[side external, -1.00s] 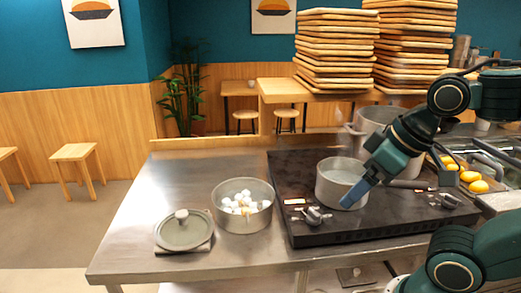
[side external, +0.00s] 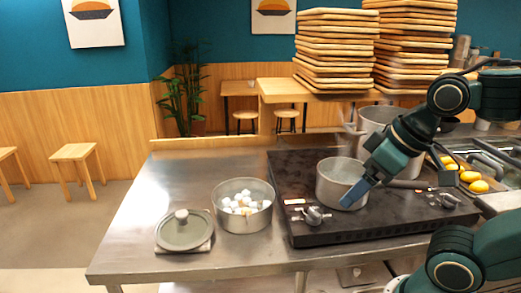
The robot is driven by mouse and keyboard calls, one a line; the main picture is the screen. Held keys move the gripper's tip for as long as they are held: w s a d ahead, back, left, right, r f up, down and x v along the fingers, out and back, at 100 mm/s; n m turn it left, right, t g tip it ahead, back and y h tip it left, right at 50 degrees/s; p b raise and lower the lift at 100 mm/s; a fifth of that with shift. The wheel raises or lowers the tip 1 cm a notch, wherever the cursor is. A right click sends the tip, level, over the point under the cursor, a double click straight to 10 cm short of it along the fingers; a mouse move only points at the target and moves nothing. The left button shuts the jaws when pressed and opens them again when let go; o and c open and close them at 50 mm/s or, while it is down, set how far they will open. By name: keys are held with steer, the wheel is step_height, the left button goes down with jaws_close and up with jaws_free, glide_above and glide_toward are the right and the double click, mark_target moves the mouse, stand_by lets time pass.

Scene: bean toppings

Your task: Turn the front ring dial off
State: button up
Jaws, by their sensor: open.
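The black stove (side external: 290,165) stands on the right part of the steel counter. One ring dial (side external: 313,215) sits at its front left corner, and another dial (side external: 447,200) sits toward its right side. I cannot tell from this view which one the task calls the front ring dial, or how either is turned. My gripper (side external: 352,196), with blue fingers, hangs in front of the grey pot (side external: 330,186) on the stove, above and to the right of the left dial. It is open, apart from both dials, and hides part of the pot.
A larger pot (side external: 374,118) stands behind on the stove. A pot with white balls (side external: 242,222) and a lid (side external: 184,230) are on the counter to the left. Stacked wooden trays (side external: 335,50) stand behind. Yellow items (side external: 470,176) lie at the right.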

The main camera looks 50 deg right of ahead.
steer(key=shift+w, duration=0.1)
steer(key=c, duration=0.7)
steer(key=shift+w+d, duration=0.15)
steer(key=shift+w, duration=0.05)
steer(key=shift+c, duration=1.2)
steer(key=m+g, duration=0.5)
steer(key=g, duration=0.1)
glide_above(314, 212)
steer(key=shift+d+f, duration=0.1)
steer(key=shift+f, duration=2.25)
steer(key=shift+f, duration=0.1)
step_height(314, 212, down, 14)
steer(key=shift+r, duration=0.2)
